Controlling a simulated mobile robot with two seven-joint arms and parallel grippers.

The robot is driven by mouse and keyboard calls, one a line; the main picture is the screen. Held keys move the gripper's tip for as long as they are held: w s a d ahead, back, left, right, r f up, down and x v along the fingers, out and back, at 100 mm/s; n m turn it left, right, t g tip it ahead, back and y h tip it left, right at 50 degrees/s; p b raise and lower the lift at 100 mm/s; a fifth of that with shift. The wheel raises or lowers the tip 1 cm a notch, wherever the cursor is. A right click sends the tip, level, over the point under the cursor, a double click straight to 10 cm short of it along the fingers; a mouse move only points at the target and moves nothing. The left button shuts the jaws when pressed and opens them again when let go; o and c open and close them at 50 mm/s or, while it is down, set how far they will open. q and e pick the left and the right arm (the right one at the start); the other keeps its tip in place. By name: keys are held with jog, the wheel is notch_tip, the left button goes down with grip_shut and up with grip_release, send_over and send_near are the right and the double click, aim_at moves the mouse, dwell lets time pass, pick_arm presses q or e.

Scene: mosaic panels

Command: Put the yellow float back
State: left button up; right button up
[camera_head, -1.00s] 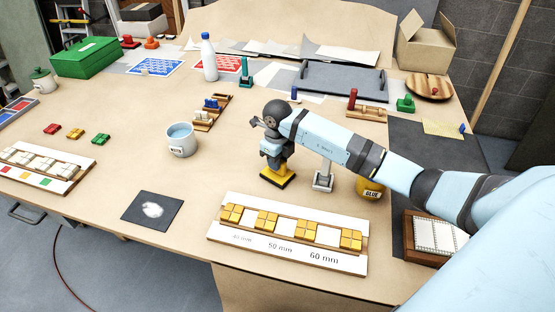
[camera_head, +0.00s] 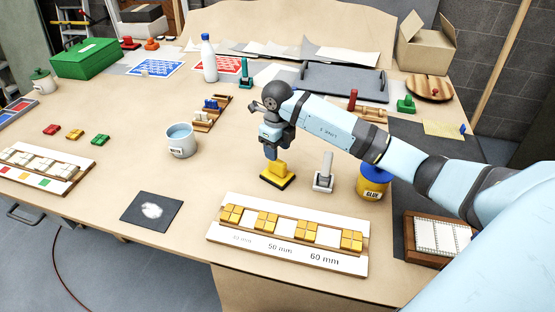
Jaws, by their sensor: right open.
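The yellow float (camera_head: 279,171), a yellow block with a dark base, stands upright on the table behind the mosaic rail. My right gripper (camera_head: 270,156) points down just above and slightly left of the float's top. It is open with nothing held, and its fingers look clear of the float, though the small gap is hard to judge. My left gripper is not in view.
A white-handled float (camera_head: 324,174) and the yellow glue tub (camera_head: 373,185) stand to the right. The rail with yellow tiles (camera_head: 290,236) lies in front. A water cup (camera_head: 181,145) is to the left. Table between cup and float is clear.

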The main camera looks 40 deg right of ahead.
notch_tip(320, 180, up, 7)
jog(key=shift+b, duration=0.3)
dwell(0.5)
